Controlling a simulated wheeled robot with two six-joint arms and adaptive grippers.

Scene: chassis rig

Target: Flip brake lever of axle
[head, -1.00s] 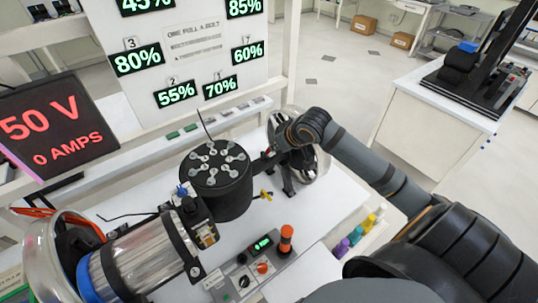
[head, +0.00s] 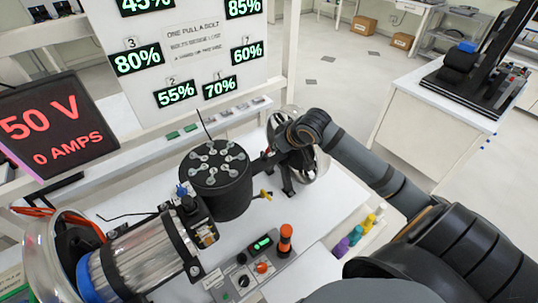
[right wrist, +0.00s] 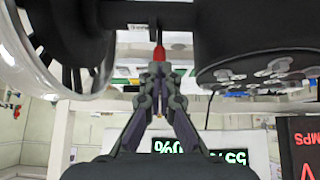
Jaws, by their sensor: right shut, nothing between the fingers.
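The axle (right wrist: 135,14) is a dark bar between the spoked wheel (right wrist: 62,45) and the black drum (right wrist: 255,65) in the right wrist view. A red-tipped lever (right wrist: 159,52) on the axle meets the tips of my right gripper (right wrist: 158,68). The fingers are shut together with nothing between them; whether they touch the red tip I cannot tell. In the head view the drum (head: 217,190) stands mid-table and the silvery wheel (head: 312,168) is right of it. My right wrist hides part of the wheel and the lever. My left gripper is not in view.
A metal motor (head: 140,262) lies at the table's left. A control box with an orange knob (head: 286,232) is at the front. A yellow-handled part (head: 265,195) is beside the drum. A display panel (head: 190,45) stands behind. Open floor lies to the right.

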